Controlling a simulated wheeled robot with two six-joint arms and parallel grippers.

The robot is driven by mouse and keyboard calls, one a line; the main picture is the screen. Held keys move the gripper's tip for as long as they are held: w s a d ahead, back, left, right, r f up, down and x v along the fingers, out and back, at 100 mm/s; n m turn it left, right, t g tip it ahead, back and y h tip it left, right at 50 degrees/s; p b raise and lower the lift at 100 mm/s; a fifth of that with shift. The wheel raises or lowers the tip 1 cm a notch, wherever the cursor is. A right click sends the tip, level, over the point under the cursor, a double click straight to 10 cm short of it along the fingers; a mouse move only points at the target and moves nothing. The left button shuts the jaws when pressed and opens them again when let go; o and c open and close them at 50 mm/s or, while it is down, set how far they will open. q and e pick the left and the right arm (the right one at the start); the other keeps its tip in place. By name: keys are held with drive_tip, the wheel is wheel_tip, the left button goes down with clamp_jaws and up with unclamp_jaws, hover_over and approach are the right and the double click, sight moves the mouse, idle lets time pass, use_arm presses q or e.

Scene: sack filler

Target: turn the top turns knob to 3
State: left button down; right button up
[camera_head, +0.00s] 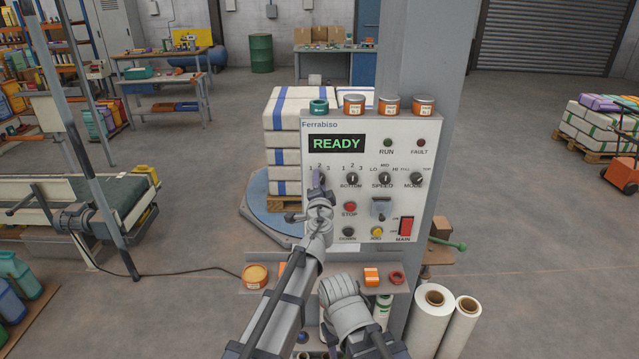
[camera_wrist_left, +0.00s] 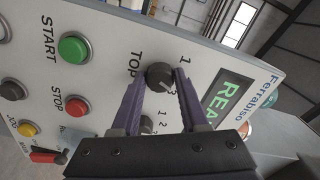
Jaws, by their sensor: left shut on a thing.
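The top turns knob (camera_wrist_left: 159,76) is small, round and black, beside the word TOP on the panel. My left gripper (camera_wrist_left: 156,88) has its two purple fingers on either side of the knob and is shut on it. A pale pointer line on the knob faces the lower right in the wrist view, toward the printed 3; its exact setting is hard to read. In the head view my left gripper (camera_head: 318,184) covers this knob, under the numbers 1, 2, 3.
The control panel (camera_head: 371,232) shows READY. The bottom knob (camera_head: 352,179), speed knob (camera_head: 382,179) and mode knob (camera_head: 416,179) sit to the right. The stop button (camera_head: 350,206) is below. Tins and tape stand on the panel's top, and a shelf (camera_head: 325,285) juts out below.

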use_arm(q)
drive_tip(key=shift+s+m, duration=0.1)
drive_tip(key=shift+m, duration=2.1)
drive_tip(key=shift+c, duration=2.1)
unclamp_jaws()
drive_tip(key=s, duration=0.7)
drive_tip(key=shift+s, duration=0.4)
use_arm(e)
drive_tip(key=shift+s+d, duration=0.65)
drive_tip(key=shift+s, duration=0.2)
